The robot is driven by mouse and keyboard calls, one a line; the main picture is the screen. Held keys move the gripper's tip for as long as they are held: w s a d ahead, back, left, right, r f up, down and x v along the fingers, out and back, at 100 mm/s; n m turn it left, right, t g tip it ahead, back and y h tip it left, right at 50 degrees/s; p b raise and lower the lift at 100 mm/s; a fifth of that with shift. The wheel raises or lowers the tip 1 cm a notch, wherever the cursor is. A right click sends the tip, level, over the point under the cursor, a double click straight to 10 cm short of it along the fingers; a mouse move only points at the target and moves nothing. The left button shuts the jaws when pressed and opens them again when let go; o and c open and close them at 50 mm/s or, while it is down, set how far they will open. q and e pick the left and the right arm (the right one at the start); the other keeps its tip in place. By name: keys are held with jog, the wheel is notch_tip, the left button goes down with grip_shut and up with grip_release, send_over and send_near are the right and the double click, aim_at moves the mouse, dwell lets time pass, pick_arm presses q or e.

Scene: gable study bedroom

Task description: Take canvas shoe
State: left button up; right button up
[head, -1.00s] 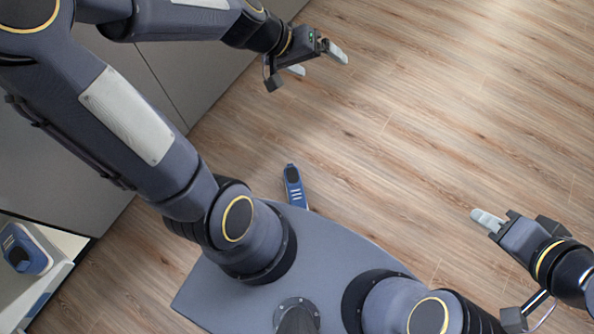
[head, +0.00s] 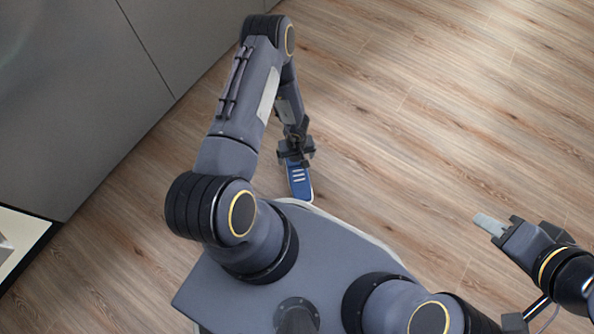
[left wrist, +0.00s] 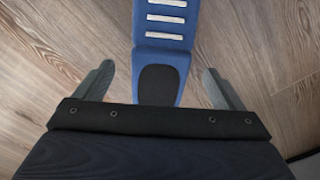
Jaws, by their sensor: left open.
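The canvas shoe (head: 300,182) is blue with white stripes and lies on the wood floor just in front of my base. In the left wrist view the shoe (left wrist: 162,55) runs between the fingers, with its dark opening nearest the palm. My left gripper (head: 296,158) is directly over the shoe's far end and hides it in the head view. In the left wrist view my left gripper (left wrist: 160,88) is open, one finger on each side of the shoe, with visible gaps. My right gripper (head: 488,225) is away to the right over bare floor; its finger gap is unclear.
A grey panelled front (head: 90,90) stands at the upper left. A pale, dark-edged surface (head: 25,235) is at the left edge. The wood floor (head: 420,120) is clear ahead and to the right.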

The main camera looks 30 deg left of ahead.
aim_at(296, 161)
pick_arm(q)
notch_tip(296, 161, down, 6)
jog(key=b, duration=0.4)
jog(key=shift+a, duration=0.1)
jog(key=c, duration=1.2)
jog(key=shift+o, duration=0.2)
jog(key=shift+r, duration=0.15)
